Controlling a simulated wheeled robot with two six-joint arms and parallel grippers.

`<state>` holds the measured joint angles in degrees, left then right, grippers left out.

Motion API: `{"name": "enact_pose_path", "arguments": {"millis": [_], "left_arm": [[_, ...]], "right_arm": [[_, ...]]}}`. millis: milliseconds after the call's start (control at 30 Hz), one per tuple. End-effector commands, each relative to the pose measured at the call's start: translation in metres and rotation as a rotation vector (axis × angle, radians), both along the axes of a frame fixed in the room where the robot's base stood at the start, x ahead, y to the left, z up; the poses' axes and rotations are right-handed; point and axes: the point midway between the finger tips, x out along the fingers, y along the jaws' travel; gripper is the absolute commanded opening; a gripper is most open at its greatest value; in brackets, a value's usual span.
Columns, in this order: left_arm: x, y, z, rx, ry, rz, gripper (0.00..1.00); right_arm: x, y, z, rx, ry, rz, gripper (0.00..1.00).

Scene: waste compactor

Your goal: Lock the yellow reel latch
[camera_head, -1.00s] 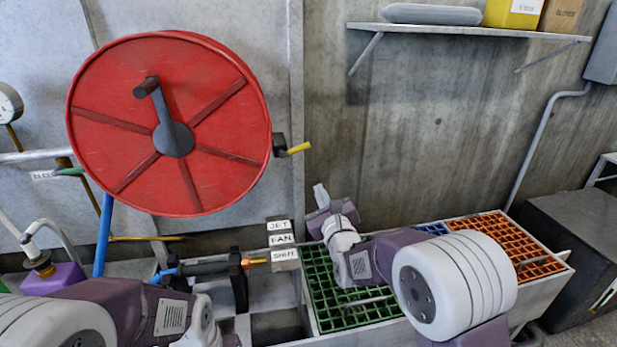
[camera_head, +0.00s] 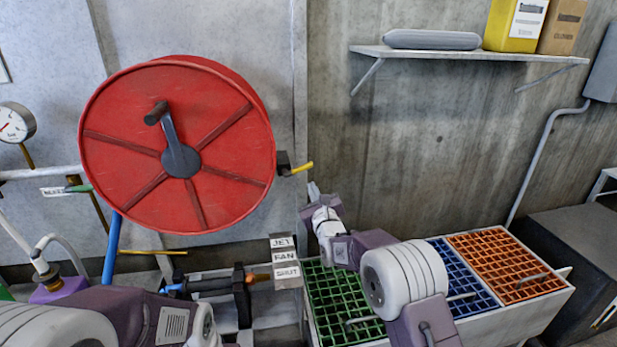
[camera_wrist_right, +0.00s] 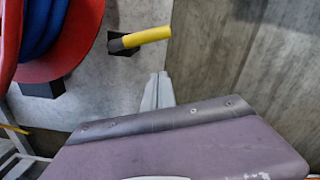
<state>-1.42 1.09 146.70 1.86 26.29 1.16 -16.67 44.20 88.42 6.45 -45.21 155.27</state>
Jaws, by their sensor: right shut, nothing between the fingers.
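The yellow latch (camera_head: 302,168) sticks out to the right from a dark mount beside the right edge of the red reel (camera_head: 178,145). It also shows in the right wrist view (camera_wrist_right: 146,37), yellow with a dark base, slanting up to the right. My right gripper (camera_head: 314,188) is shut and empty, just below the latch's tip and apart from it in the picture. Its fingertips also show in the right wrist view (camera_wrist_right: 159,80), pointing up, below the latch. Of my left arm only links show at the lower left; its gripper is not visible.
A crank handle (camera_head: 157,113) juts out from the reel's hub. Label blocks (camera_head: 285,258) stand below the reel. A crate with green (camera_head: 340,300), blue and orange grids lies under my right arm. A shelf (camera_head: 470,55) hangs on the wall at the upper right.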

Motion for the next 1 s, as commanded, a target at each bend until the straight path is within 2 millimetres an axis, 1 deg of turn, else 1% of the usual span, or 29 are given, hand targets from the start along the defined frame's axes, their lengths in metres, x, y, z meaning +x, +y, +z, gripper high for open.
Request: {"name": "enact_pose_path", "arguments": {"millis": [33,100,267,667,1000], "left_arm": [[0.0,0.0,0.0,0.0,0.0,0.0,0.43],[0.0,0.0,0.0,0.0,0.0,0.0,0.43],[0.0,0.0,0.001,0.0,0.0,0.0,0.43],[0.0,0.0,0.001,0.0,-0.001,0.0,0.43],[0.0,0.0,0.0,0.0,-0.001,0.0,0.43]], "right_arm": [[0.0,0.005,0.013,0.002,-0.008,0.003,0.0],[0.001,0.008,0.022,0.001,-0.006,0.002,0.0],[0.002,0.013,0.034,0.0,-0.006,0.002,0.0],[0.002,0.014,0.035,-0.001,-0.004,0.002,0.0],[0.002,0.013,0.04,-0.061,-0.017,0.002,0.0]]}}
